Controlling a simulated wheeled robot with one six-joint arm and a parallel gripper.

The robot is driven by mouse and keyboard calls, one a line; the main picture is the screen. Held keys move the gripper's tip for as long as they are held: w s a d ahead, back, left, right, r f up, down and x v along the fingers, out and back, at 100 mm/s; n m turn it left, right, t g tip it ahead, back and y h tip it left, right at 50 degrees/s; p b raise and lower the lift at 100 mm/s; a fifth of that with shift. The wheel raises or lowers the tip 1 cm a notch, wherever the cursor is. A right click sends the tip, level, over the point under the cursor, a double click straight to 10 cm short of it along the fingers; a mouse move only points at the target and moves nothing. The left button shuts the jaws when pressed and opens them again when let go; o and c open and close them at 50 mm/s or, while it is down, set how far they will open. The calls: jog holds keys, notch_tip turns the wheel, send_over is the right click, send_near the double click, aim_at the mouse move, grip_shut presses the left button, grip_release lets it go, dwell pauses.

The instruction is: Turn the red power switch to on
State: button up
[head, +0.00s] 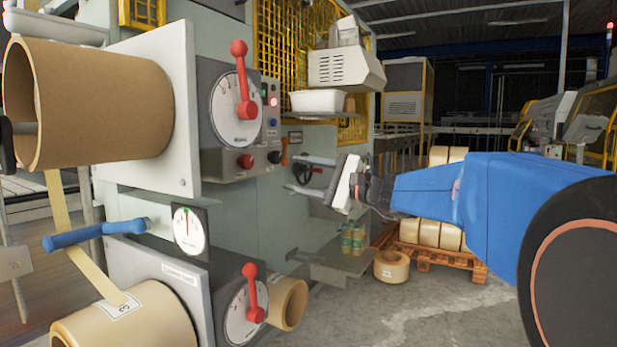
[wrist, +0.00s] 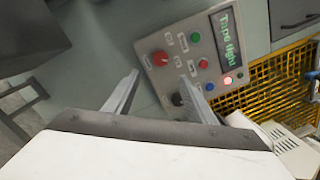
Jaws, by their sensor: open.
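The red switch knob (head: 245,161) sits on the grey control box at the front of the machine. In the wrist view the red knob (wrist: 160,58) shows near the panel's left corner, with a pale mark on it. My gripper (head: 293,172) is open and empty, pointing left toward the machine, to the right of the knob in the head view. In the wrist view my gripper (wrist: 160,75) has its two fingers apart, with the knob showing beyond and between the tips. I cannot tell the exact gap or read the knob's labels.
A black knob (wrist: 177,99) lies near the right finger. The panel (wrist: 221,53) has several buttons, a lit red lamp (wrist: 227,80) and a display reading "Tape tight". Red dial levers (head: 241,80) and a large tape roll (head: 95,105) stand left. A pallet (head: 433,262) stands behind my arm.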

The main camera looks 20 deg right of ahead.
jog(key=shift+v, duration=1.25)
